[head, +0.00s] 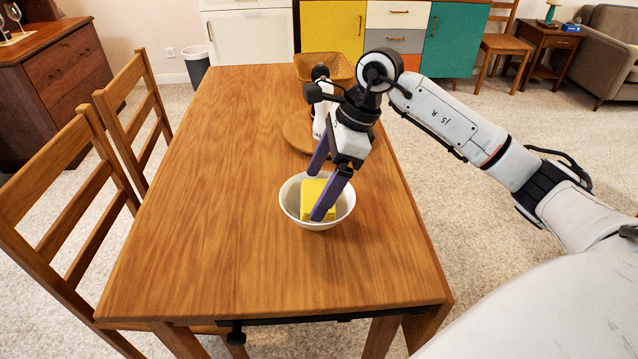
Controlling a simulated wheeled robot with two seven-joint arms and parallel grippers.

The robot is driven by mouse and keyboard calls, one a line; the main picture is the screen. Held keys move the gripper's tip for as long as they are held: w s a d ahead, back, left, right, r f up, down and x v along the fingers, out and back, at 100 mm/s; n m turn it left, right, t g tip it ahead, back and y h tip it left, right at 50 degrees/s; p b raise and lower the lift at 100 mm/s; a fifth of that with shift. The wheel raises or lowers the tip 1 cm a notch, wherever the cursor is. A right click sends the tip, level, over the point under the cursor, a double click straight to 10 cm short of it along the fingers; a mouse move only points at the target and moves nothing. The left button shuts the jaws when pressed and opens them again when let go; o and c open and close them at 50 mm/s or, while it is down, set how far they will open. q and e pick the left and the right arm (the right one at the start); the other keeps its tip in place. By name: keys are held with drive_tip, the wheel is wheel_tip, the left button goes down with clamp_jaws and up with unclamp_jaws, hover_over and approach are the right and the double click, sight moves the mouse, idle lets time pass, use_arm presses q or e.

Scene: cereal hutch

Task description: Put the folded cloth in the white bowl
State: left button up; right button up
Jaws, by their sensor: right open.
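The white bowl (290,205) stands upright on the wooden table, right of the table's middle. The folded yellow cloth (309,200) lies inside the bowl. My right gripper (318,195) reaches down over the bowl with its purple fingers apart. One finger is in front of the cloth and the other is above the bowl's far rim. It is open; whether a finger touches the cloth I cannot tell. My left gripper is not in view.
The wooden table (215,190) is clear on its left and front. Behind my right gripper are a round wooden board (296,132) and a wicker basket (318,67), partly hidden. Two chairs (75,190) stand along the table's left side.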

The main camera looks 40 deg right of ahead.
sight(319, 194)
wheel_tip(319, 194, up, 6)
drive_tip(key=p, duration=0.3)
drive_tip(key=shift+f, duration=0.1)
